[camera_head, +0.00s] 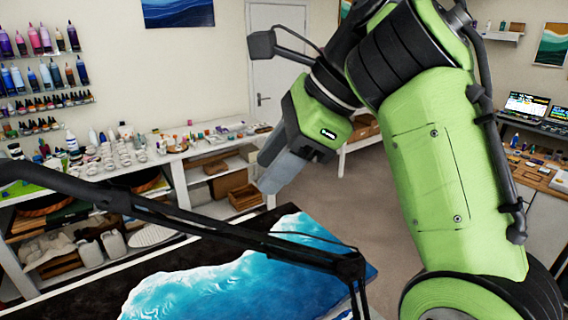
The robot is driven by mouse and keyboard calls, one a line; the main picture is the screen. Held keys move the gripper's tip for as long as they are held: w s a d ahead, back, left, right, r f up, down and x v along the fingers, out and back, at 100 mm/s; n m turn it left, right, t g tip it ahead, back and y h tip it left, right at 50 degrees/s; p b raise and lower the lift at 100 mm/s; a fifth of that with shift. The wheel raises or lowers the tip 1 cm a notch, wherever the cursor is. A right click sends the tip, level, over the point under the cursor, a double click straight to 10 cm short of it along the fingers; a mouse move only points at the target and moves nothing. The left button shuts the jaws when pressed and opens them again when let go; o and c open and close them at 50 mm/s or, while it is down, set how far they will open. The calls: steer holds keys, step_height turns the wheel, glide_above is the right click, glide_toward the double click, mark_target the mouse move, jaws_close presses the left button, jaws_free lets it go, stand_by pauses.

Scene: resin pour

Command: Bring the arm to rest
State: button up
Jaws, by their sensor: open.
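My green arm fills the right half of the head view, its forearm bent down toward the left. My gripper (272,180) hangs at the end of it, in the air over the far edge of the dark worktable. Its grey fingers point down and left, and they overlap from this side. I see nothing held between them. A blue and white resin piece (225,280) lies on the dark table (95,285) below and nearer, apart from the gripper.
A black boom (190,217) crosses the foreground above the resin piece. A white shelf bench (190,150) with cups and bottles runs along the left wall. A desk with laptops (525,108) stands at the right. Brown floor (365,200) is clear beyond the table.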

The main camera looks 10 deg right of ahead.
steer(key=s+d+f+n+h+b, duration=0.2)
steer(key=s+f+n, duration=0.3)
steer(key=f, duration=0.6)
steer(key=s+d+f+n+t+h+b, duration=0.1)
steer(key=s+d+f+n+h+b, duration=0.1)
steer(key=s+f+n+b, duration=0.2)
steer(key=s+d+f+n+t+h+b, duration=0.1)
steer(key=s+f+n, duration=0.5)
steer(key=f, duration=1.4)
steer(key=d+n+h+b, duration=0.1)
steer(key=d+n+b, duration=0.1)
steer(key=n, duration=0.1)
steer(key=shift+f, duration=0.15)
steer(key=shift+s, duration=0.1)
steer(key=shift+n, duration=0.3)
